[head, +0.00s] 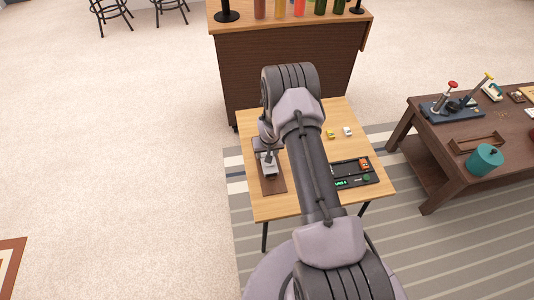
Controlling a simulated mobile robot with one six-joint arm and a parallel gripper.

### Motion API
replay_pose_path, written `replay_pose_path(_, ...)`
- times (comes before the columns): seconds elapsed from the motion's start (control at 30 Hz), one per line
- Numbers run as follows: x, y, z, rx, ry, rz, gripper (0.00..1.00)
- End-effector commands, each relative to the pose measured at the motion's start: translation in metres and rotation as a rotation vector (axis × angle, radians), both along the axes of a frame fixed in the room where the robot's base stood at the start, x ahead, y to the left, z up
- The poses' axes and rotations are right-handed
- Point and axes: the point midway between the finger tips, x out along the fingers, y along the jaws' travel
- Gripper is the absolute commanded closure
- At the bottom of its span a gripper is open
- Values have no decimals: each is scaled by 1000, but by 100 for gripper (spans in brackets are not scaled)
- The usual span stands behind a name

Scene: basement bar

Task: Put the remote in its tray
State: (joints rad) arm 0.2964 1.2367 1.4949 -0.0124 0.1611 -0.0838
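I cannot make out a remote for certain; my arm hides the middle of the small light-wood table (262,207). My gripper (268,168) points down over a brown mat (273,186) at that table's left side. It is small and seen from behind, so I cannot tell whether its fingers are open or hold anything. A shallow, empty-looking wooden tray (478,143) lies on the dark coffee table (440,147) at the right; I cannot tell if it is the remote's tray.
A black tray (346,169) with small coloured items sits right of my arm. Small yellow (330,134) and white (348,131) things lie behind it. A teal pot (485,159) and a lever device (451,105) stand on the coffee table. A bar counter (285,65) stands behind.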

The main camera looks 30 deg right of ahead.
Motion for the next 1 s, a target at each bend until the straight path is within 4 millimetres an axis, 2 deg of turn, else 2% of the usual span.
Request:
replay_pose_path(0.23,0,0,1,0,-1,0,94)
replay_pose_path(0.27,0,0,1,0,-1,0,42)
replay_pose_path(0.37,0,0,1,0,-1,0,22)
replay_pose_path(0.63,0,0,1,0,0,0,22)
replay_pose_path(0.73,-1,0,7,0,-1,0,22)
replay_pose_path(0.87,-7,2,35,-1,-2,1,22)
replay_pose_path(1.0,-18,5,80,-1,-3,0,22)
